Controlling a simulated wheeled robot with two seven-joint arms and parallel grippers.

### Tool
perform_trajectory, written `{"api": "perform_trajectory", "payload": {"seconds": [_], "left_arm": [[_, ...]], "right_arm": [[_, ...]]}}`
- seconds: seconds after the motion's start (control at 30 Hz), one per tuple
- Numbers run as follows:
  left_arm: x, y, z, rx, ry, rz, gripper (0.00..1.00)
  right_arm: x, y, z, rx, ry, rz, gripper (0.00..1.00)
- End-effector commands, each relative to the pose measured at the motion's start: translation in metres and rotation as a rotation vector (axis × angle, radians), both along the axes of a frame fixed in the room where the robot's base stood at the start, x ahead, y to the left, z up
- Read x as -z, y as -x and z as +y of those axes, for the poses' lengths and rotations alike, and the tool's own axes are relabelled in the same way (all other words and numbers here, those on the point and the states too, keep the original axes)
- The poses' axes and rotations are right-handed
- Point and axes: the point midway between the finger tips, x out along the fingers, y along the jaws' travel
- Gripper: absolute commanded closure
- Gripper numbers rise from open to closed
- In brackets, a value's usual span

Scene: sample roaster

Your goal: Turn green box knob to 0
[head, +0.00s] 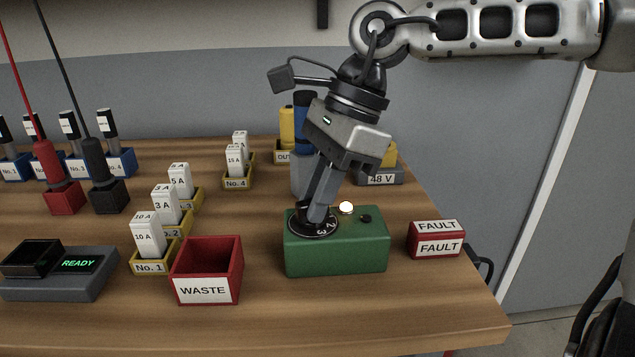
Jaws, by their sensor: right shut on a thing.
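The green box (337,256) stands on the wooden table, right of centre in the head view. Its black round dial (300,228) with white numerals is on the left of its top face. My right gripper (318,215) reaches down from above and is shut on the knob at the middle of that dial. The fingers hide the knob and part of the dial, so I cannot tell which number it points to. A "3" shows on the near right of the dial. A lit white lamp (346,207) and a small black button (366,218) are on the box top. My left gripper is not in view.
A red WASTE bin (207,286) stands just left of the box, and a red FAULT block (436,240) to its right. Yellow holders with white fuses, a READY device (60,285), and red (60,178) and black probes (104,178) are further left. Blue and yellow parts stand behind.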

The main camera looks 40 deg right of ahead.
Motion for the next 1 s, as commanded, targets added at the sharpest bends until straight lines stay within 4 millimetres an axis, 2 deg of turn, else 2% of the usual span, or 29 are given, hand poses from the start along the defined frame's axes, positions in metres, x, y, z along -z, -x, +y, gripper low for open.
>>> {"api": "perform_trajectory", "payload": {"seconds": [0.6,1.0], "left_arm": [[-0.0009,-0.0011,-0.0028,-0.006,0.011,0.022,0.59],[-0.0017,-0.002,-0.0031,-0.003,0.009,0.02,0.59]], "right_arm": [[0.0005,-0.0035,0.0004,-0.568,0.002,0.002,1.0],[0.0005,-0.0046,0.0011,-0.786,0.002,-0.001,1.0]]}}
